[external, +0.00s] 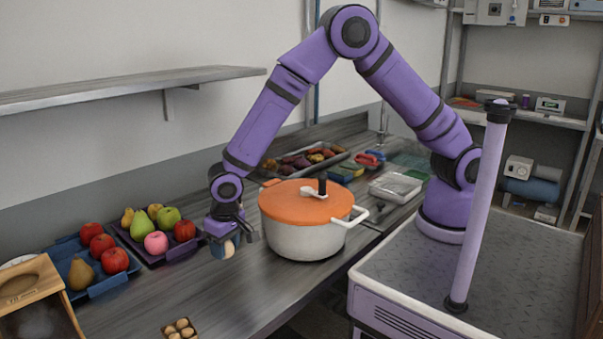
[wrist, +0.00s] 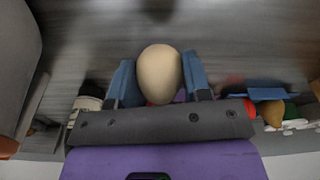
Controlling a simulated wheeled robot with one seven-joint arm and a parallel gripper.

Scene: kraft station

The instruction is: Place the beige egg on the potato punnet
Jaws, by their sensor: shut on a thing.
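The beige egg (wrist: 159,74) is between the blue fingers of my gripper (wrist: 158,82) in the wrist view, and the jaws are shut on it. In the external view my gripper (external: 229,243) holds the egg (external: 229,250) above the counter, left of the orange-lidded pot. A small brown punnet (external: 181,334) with several round tan items sits at the front edge of the counter, below and left of my gripper; I take it for the potato punnet. Its lower part is cut off by the frame edge.
The white pot with an orange lid (external: 303,232) stands close to the right of my gripper. A purple fruit tray (external: 136,250) and a blue fruit tray (external: 68,247) lie to the left. A wooden box (external: 35,283) is at the front left. The counter between punnet and gripper is clear.

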